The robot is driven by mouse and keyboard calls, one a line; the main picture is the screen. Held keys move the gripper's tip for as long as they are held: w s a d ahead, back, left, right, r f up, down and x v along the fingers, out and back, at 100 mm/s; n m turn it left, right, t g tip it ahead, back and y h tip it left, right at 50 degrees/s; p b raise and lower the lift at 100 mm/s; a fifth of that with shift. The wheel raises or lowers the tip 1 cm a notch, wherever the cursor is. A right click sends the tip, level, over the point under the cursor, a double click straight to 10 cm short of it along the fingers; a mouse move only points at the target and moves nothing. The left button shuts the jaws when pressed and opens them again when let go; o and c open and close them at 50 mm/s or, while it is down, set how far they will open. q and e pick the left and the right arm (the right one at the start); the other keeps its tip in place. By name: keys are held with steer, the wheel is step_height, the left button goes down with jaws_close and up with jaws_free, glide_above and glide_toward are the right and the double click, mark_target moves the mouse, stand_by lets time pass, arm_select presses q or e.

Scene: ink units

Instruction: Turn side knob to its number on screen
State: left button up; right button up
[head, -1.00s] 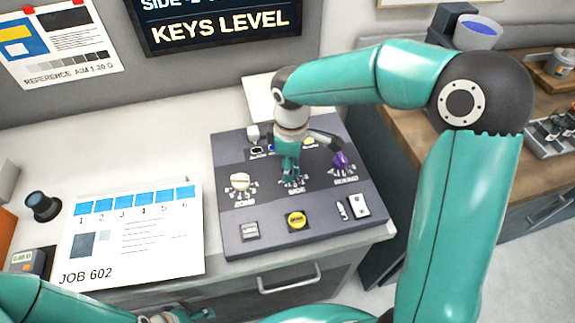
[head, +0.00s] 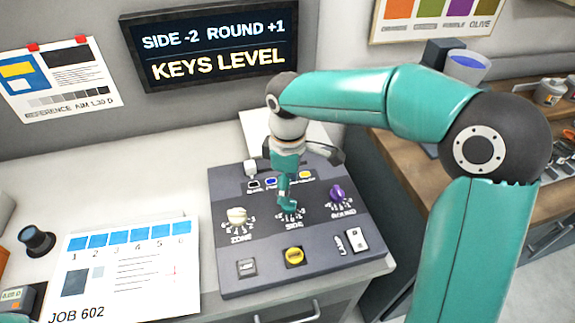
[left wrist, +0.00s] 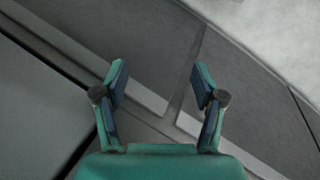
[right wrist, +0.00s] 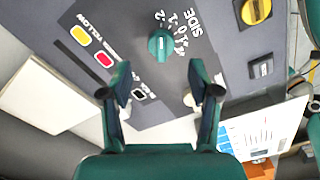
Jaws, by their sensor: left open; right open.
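The screen (head: 222,50) reads "SIDE -2 ROUND +1" above "KEYS LEVEL". The grey console (head: 237,272) carries a teal SIDE knob (right wrist: 160,43) at its middle, with a number scale around it. Which number its pointer marks is too small to tell. My right gripper (right wrist: 158,76) is open and empty, with its fingers apart below the knob in the right wrist view. In the head view the right gripper (head: 287,178) hangs over the SIDE knob and partly hides it. My left gripper (left wrist: 160,80) is open and empty, over grey panels.
A white ZONE knob (head: 237,215) and a purple ROUND knob (head: 337,192) flank the SIDE knob. The JOB 602 sheet (head: 125,277) lies left of the console.

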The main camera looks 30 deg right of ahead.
step_height(320, 180, up, 6)
stand_by(0.8)
